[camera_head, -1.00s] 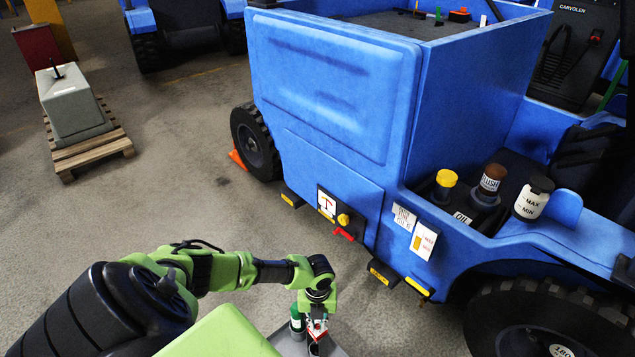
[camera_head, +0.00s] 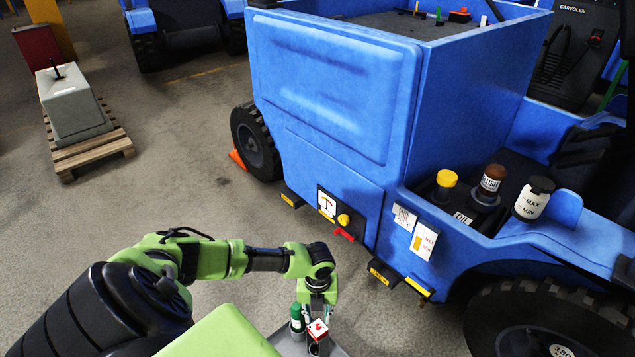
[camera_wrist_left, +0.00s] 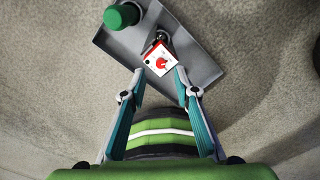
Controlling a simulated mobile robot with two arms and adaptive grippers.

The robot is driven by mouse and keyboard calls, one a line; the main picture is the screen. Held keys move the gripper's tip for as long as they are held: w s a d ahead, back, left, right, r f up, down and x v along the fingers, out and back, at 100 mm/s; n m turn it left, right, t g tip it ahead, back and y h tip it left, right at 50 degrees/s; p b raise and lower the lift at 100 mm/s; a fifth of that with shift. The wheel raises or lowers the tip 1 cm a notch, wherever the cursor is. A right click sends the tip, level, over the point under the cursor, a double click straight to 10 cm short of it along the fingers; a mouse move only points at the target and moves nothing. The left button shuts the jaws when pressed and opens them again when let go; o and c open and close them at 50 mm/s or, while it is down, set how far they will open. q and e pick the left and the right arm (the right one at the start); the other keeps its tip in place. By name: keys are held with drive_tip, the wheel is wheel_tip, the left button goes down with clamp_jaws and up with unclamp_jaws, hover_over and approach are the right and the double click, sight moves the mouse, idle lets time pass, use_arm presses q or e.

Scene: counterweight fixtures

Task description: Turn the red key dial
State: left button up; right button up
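A small white box with a red key-shaped dial (camera_head: 318,326) on its top face sits on a grey tray at the bottom of the head view. In the left wrist view the red dial (camera_wrist_left: 162,63) shows beyond the fingertips. My left gripper (camera_head: 317,312) is just above the box, pointing down. In the left wrist view my left gripper's (camera_wrist_left: 160,72) fingers are apart, with the dial face showing in the gap; I see no finger closed on the dial. My right gripper is not in view.
A green-capped bottle (camera_head: 297,317) stands on the grey tray (camera_wrist_left: 205,68) beside the box. A blue vehicle (camera_head: 330,90) with a yellow knob (camera_head: 344,220) and red handle (camera_head: 344,235) stands behind. A weight on a pallet (camera_head: 95,153) is far left; floor between is clear.

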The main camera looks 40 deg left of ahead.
sight(318, 326)
use_arm(q)
wheel_tip(318, 326, up, 8)
drive_tip(key=shift+f, duration=0.25)
drive_tip(key=shift+d, duration=0.1)
idle(0.4)
